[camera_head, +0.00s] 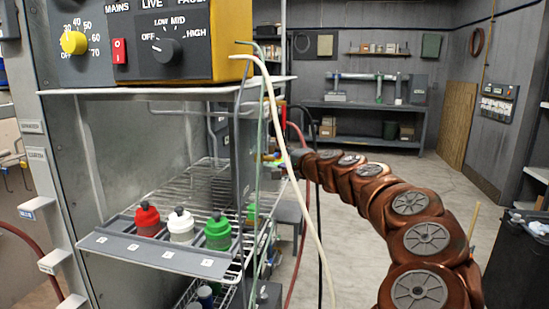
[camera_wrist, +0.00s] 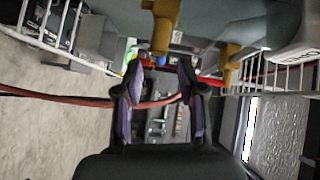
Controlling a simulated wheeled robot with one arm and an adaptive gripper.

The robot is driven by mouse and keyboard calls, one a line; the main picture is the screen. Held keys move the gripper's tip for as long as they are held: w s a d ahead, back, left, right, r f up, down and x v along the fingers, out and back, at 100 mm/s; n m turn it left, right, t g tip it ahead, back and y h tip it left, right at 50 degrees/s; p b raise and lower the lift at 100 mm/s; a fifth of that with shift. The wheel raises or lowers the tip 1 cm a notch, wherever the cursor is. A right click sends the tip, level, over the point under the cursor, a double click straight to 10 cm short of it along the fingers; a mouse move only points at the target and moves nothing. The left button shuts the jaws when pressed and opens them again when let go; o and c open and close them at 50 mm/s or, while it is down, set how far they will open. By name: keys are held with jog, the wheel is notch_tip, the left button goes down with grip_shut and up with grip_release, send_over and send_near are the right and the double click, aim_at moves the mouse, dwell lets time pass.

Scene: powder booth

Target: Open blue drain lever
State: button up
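In the wrist view, my gripper (camera_wrist: 160,72) is open, with its two dark purple-padded fingers apart and nothing seen held between them. A small blue part (camera_wrist: 160,61) shows just beyond and between the fingertips, at the lower end of a yellow fitting (camera_wrist: 160,30). It may be the blue drain lever, but it is too small to tell its shape or position.
A second yellow fitting (camera_wrist: 230,62) and a red part (camera_wrist: 211,80) are right of the fingers. A red hose (camera_wrist: 60,95) crosses behind them. Red, white and green-capped bottles (camera_head: 181,226) stand on the wire rack (camera_head: 205,180). A cream hose (camera_head: 290,170) hangs before my arm. Open floor lies right.

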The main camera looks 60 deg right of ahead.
aim_at(276, 156)
jog(key=shift+x, duration=2.6)
jog(key=shift+c, duration=0.3)
grip_shut()
